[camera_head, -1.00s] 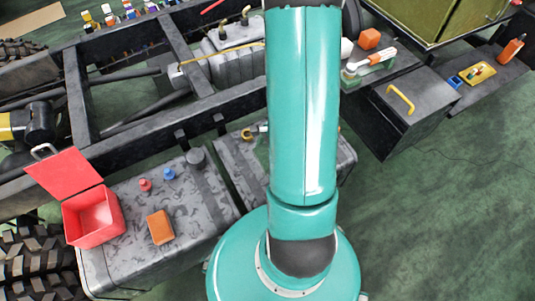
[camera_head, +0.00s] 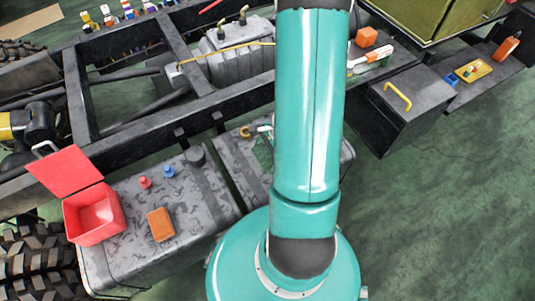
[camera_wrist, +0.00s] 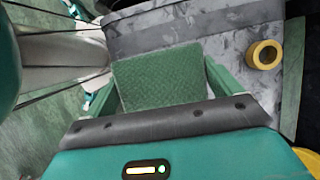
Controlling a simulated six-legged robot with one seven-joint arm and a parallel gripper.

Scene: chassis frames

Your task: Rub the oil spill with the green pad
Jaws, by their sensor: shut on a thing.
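The green pad (camera_wrist: 157,76) is a flat, textured square held between the two fingers of my gripper (camera_wrist: 160,88) in the wrist view. My gripper is shut on it, above or against a grey mottled tank top (camera_wrist: 225,45); I cannot tell whether it touches. In the head view my arm covers most of the gripper, and a bit of green (camera_head: 263,152) shows at its left edge over the middle tank. I cannot pick out the oil spill for certain; the pad and my arm hide part of the surface.
A yellow ring (camera_wrist: 264,55) stands on the tank, right of the pad. The left tank holds an open red box (camera_head: 94,216), an orange-brown block (camera_head: 160,224) and small red and blue caps. A dark box with a yellow handle (camera_head: 398,96) is at right. Green floor is clear at lower right.

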